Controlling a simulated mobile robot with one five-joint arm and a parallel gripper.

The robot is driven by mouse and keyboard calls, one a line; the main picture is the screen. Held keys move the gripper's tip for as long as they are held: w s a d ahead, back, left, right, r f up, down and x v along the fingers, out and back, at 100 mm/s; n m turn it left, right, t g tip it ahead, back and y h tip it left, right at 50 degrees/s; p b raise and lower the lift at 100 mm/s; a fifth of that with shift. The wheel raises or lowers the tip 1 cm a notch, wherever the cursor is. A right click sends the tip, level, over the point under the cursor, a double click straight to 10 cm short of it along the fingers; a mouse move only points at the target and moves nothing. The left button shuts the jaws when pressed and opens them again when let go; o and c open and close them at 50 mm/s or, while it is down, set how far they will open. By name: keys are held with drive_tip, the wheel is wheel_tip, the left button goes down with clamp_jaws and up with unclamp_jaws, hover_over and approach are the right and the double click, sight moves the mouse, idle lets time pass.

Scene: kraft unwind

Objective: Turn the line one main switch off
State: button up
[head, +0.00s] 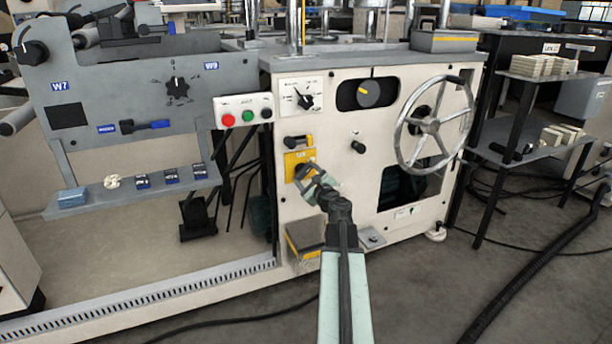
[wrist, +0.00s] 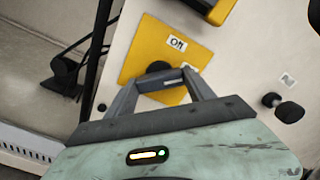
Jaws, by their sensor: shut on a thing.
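The main switch is a black rotary knob (wrist: 158,68) on a yellow plate (wrist: 135,62) on the cream machine front. A small white label (wrist: 177,44) on the plate seems to read "ON". The yellow plate (head: 292,160) also shows in the head view, left of the front's middle. My gripper (wrist: 167,80) is at the plate, its two grey fingers shut on the knob. My gripper (head: 303,174) covers most of the knob in the head view, so its exact turn angle cannot be told.
Red and green buttons (head: 238,116) are up left, a yellow-marked dial (head: 368,93) is up right, and a large handwheel (head: 433,119) is right. A dark box (head: 306,237) juts out below.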

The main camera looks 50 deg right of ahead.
drive_tip(key=n, duration=0.5)
drive_tip(key=shift+n, duration=2.5)
drive_tip(key=o, duration=1.4)
drive_tip(key=shift+s+a, duration=0.1)
drive_tip(key=v, duration=0.7)
drive_tip(key=shift+s, duration=0.3)
